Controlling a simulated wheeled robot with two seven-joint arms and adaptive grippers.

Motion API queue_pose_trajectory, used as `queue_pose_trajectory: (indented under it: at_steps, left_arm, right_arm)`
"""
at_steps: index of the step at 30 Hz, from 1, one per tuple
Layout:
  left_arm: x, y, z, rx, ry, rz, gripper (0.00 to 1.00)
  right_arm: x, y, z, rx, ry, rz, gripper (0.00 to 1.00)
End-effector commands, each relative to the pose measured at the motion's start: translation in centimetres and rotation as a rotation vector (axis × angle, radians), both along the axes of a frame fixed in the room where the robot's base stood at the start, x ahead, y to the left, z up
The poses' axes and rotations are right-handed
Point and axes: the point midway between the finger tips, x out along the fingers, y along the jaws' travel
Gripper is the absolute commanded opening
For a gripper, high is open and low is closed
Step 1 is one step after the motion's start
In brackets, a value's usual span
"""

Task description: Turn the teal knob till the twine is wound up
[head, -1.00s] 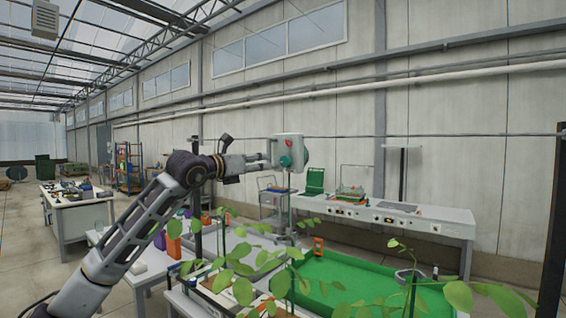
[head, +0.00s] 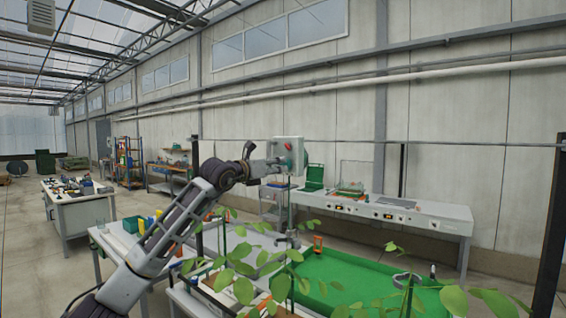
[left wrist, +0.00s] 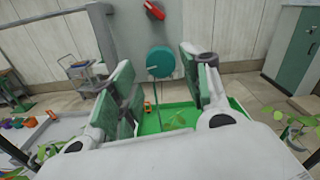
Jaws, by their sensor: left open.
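The teal knob (left wrist: 160,62) is on the front of a grey control box (head: 287,150). In the left wrist view it lies ahead, between the two spread fingers of my left gripper (left wrist: 160,72), with gaps on both sides. In the head view my left gripper (head: 274,165) is at the box front and hides most of the knob. A red knob (head: 289,146) is above it; it also shows in the left wrist view (left wrist: 154,10). A teal disc (head: 305,158) shows at the box's right side. I cannot make out the twine for certain. My right gripper is not in view.
Leafy plants (head: 245,270) stand in front, near a green tray (head: 365,275). A dark post (head: 551,230) is at the right. A long bench (head: 430,222) lines the back wall. A cluttered table (head: 75,205) is at the left.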

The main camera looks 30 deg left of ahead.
Motion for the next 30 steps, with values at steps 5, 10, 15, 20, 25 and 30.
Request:
queue_pose_trajectory:
  at_steps: [5, 10, 15, 20, 25, 30]
  left_arm:
    - [2.0, -0.1, 0.3, -0.004, -0.001, 0.000, 0.47]
    - [3.7, -0.2, 0.3, -0.004, -0.001, -0.001, 0.47]
    - [4.8, -0.3, 0.2, -0.002, 0.000, 0.001, 0.47]
    - [5.3, -0.4, 0.1, -0.001, -0.001, 0.000, 0.47]
    - [5.3, -0.4, 0.0, 0.000, -0.001, 0.000, 0.47]
    - [5.3, -0.4, 0.0, -0.001, 0.000, 0.000, 0.39]
  right_arm:
    - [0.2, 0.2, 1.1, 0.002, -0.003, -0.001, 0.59]
    - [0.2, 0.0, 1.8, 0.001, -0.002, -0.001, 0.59]
    - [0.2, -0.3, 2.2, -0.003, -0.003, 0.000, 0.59]
    - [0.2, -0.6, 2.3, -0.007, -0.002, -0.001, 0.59]
    - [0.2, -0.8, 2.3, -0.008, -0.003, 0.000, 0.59]
    - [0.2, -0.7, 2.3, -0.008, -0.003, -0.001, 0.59]
